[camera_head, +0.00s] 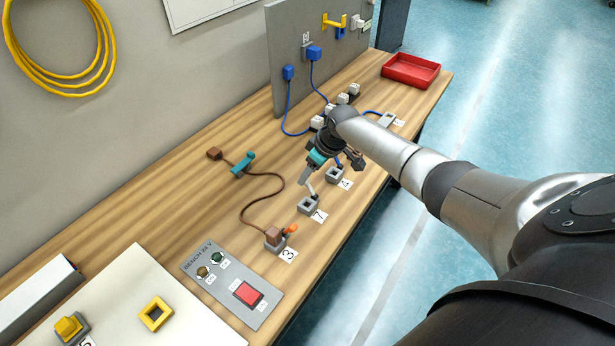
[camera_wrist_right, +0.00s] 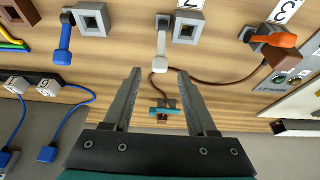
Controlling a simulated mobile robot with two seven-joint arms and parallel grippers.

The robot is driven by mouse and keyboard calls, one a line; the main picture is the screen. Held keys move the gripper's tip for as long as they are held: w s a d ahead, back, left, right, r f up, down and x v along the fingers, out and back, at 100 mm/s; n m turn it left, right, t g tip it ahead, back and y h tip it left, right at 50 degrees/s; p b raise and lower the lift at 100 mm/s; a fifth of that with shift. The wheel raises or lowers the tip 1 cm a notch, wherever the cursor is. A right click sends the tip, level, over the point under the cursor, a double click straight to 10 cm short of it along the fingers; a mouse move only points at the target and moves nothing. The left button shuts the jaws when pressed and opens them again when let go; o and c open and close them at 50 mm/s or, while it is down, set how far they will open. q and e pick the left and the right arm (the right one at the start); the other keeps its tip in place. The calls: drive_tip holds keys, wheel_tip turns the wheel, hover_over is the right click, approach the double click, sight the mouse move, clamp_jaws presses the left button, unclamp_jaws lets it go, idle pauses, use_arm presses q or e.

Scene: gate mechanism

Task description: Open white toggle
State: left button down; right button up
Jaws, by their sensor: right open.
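My right gripper (camera_wrist_right: 159,73) is open and empty. Its fingertips point at the toggle's rounded end, one to each side; I cannot tell whether they touch it. The right gripper also shows in the head view (camera_head: 304,181), above the bench. My left gripper is in neither view.
A blue toggle (camera_wrist_right: 64,48) and an orange toggle (camera_wrist_right: 272,40) flank the white one. A brown cable with a teal clamp (camera_head: 243,165) lies behind. A control panel (camera_head: 233,284), an upright grey board (camera_head: 290,60) and a red tray (camera_head: 411,70) share the wooden bench.

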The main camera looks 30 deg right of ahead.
drive_tip(key=shift+x, duration=1.1)
clamp_jaws()
